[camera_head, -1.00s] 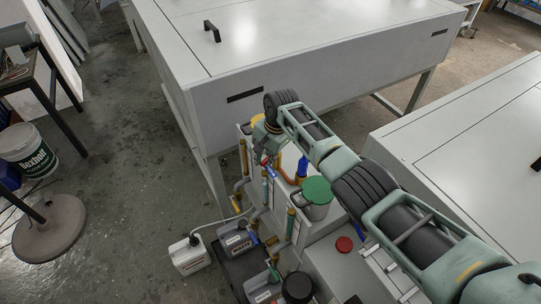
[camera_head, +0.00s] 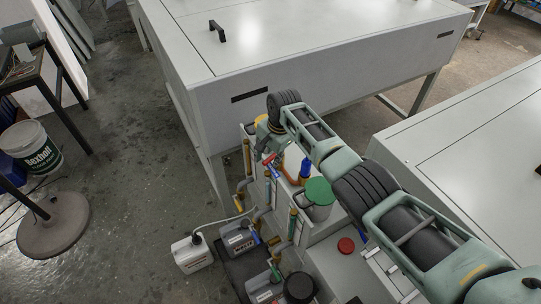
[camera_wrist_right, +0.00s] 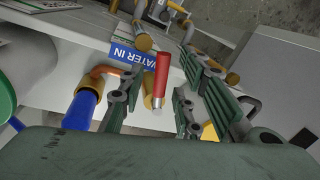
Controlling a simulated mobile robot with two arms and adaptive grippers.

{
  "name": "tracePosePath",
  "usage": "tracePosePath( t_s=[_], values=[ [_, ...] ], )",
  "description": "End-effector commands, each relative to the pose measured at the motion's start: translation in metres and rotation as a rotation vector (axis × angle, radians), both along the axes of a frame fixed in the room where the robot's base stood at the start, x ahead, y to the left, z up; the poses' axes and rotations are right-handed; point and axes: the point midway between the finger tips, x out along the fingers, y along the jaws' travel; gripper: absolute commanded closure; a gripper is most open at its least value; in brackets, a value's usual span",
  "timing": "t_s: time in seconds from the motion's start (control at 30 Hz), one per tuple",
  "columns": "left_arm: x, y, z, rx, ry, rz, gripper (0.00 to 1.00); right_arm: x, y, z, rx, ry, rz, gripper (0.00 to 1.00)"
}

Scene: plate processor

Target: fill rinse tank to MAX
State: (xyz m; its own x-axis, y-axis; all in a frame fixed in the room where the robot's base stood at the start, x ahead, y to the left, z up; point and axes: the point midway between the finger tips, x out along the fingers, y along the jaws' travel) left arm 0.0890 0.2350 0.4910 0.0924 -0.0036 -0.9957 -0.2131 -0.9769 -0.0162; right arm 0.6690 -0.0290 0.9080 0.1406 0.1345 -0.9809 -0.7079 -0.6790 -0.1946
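My right gripper (camera_wrist_right: 165,88) is open, with its green-padded fingers on both sides of a red valve lever (camera_wrist_right: 161,76). I cannot tell whether they touch the lever. The lever stands by a blue "WATER IN" label (camera_wrist_right: 134,58) and brass pipe fittings. In the head view, the red lever (camera_head: 268,159) shows beside the right wrist, at the far end of the plumbing; the fingers are mostly hidden there. A tank with a green lid (camera_head: 318,191) stands to its right. The tank level and MAX mark cannot be made out. My left gripper is not in view.
A blue fitting (camera_head: 305,168) on an orange pipe is close to the gripper; it also shows in the wrist view (camera_wrist_right: 81,108). Vertical pipes (camera_head: 292,222) and jugs (camera_head: 192,253) stand nearer. A large grey cabinet (camera_head: 330,95) is behind.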

Motion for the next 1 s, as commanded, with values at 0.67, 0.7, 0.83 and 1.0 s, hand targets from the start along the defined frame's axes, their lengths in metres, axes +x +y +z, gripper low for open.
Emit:
tracePosePath(
  t_s=[0.67, 0.7, 0.83, 1.0],
  values=[
    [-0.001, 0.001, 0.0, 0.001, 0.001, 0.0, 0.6, -0.006, -0.006, 0.051, 0.003, -0.004, 0.002, 0.69],
    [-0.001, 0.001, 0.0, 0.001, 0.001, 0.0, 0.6, -0.008, -0.008, 0.058, 0.002, -0.004, 0.002, 0.69],
    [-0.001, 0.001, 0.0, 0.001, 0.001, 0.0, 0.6, -0.011, -0.011, 0.084, 0.002, -0.004, 0.0, 0.69],
    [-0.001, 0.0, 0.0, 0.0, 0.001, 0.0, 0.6, -0.015, -0.015, 0.108, 0.001, -0.001, 0.0, 0.69]
  ],
)
